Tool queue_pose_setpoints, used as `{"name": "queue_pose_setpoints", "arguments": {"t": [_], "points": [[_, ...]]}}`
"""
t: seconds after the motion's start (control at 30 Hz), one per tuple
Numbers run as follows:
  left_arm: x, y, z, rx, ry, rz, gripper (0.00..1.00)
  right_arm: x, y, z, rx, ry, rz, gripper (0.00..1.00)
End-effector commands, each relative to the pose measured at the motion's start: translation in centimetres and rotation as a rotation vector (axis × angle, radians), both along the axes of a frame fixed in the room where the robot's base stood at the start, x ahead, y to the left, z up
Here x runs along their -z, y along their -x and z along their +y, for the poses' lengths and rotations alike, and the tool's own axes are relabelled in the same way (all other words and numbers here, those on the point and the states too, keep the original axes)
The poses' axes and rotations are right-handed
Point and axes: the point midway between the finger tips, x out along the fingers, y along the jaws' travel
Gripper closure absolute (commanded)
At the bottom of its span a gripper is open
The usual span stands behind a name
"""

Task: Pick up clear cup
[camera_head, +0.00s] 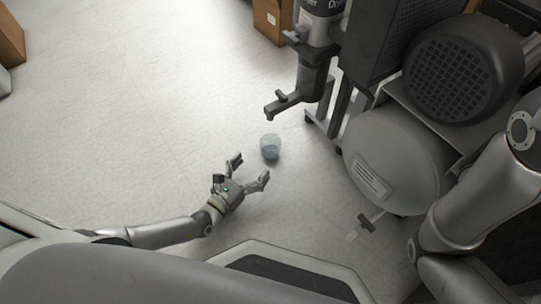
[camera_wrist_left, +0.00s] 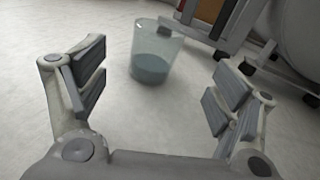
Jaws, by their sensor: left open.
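The clear cup (camera_head: 270,146) stands upright on the floor, with a bluish tint in its lower part. In the left wrist view the cup (camera_wrist_left: 155,52) is beyond the fingertips, left of the middle between them. My left gripper (camera_head: 251,169) is open and empty, just below and left of the cup in the head view. Its two fingers (camera_wrist_left: 158,85) show spread apart in the left wrist view, not touching the cup. My right arm comes in from the right in the head view, and its gripper is not in view.
A compressor with a grey tank (camera_head: 395,165) and a dark motor (camera_head: 463,68) stands right of the cup. A black pipe fitting (camera_head: 287,103) hangs above it. Cardboard boxes (camera_head: 271,20) stand at the back. The pale floor (camera_head: 130,110) to the left is clear.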

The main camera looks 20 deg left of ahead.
Motion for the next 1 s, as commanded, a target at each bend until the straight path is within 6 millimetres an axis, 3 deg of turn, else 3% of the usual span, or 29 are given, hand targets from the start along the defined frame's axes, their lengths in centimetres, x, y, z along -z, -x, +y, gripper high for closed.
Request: {"name": "queue_pose_setpoints", "arguments": {"t": [0.33,1.0], "points": [[0.3,-4.1,-1.2,0.013,-0.031,-0.032,0.15,2.1,0.3,0.0,0.0,0.0,-0.007,0.39],[0.2,-10.2,-3.0,0.013,-0.031,-0.027,0.15,5.8,0.3,0.0,0.0,0.001,-0.009,0.39]]}}
